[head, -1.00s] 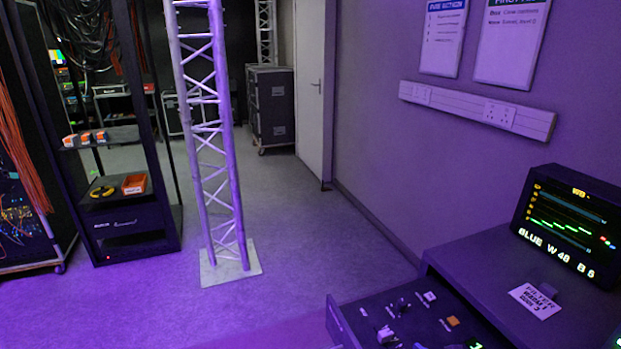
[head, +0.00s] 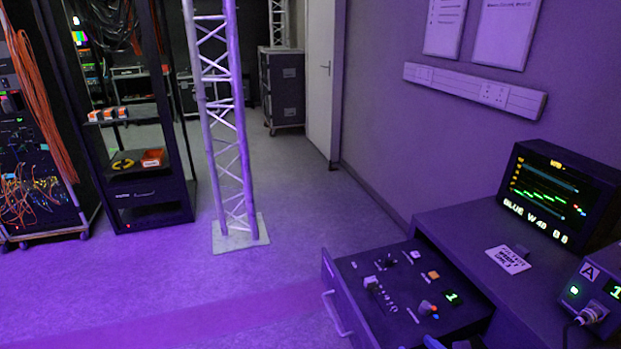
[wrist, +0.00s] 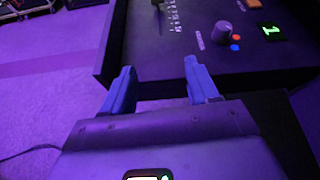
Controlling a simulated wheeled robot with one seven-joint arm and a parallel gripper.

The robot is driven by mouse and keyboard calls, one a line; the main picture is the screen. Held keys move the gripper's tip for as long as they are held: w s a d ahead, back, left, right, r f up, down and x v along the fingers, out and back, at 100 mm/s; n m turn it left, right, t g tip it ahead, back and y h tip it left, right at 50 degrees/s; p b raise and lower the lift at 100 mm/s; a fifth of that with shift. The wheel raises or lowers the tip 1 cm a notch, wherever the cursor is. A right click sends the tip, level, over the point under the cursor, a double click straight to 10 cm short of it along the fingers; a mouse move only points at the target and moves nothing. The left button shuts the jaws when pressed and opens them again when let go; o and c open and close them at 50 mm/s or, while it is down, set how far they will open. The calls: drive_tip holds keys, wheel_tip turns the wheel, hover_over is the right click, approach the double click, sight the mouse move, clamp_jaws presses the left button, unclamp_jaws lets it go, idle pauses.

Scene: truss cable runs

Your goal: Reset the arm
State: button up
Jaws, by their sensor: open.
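My gripper (wrist: 158,88) shows in the wrist view with its two blue fingers apart and nothing between them. It is beside the front edge of a dark control panel drawer (wrist: 120,45). The panel carries a grey knob (wrist: 222,32), an orange button (wrist: 256,3), a slider and a green lit digit display (wrist: 271,32). In the head view the same drawer (head: 345,290) juts out at the lower right, with its knob (head: 425,307) and orange button (head: 433,275).
A truss tower (head: 228,140) stands on a square base plate (head: 238,236). An equipment rack (head: 150,200) is at left. A desk with a monitor (head: 550,198) and a device marked A (head: 592,285) is at right. The floor (head: 300,220) between is clear.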

drive_tip(key=s+r+n+h, duration=0.2)
drive_tip(key=s+n+h, duration=0.2)
drive_tip(key=s+n, duration=1.6)
drive_tip(key=s+a+r+n+t, duration=0.2)
drive_tip(key=s+r+n, duration=0.9)
drive_tip(key=s+r, duration=1.1)
drive_tip(key=shift+a+n, duration=0.15)
drive_tip(key=shift+n, duration=0.15)
drive_tip(key=shift+s, duration=0.1)
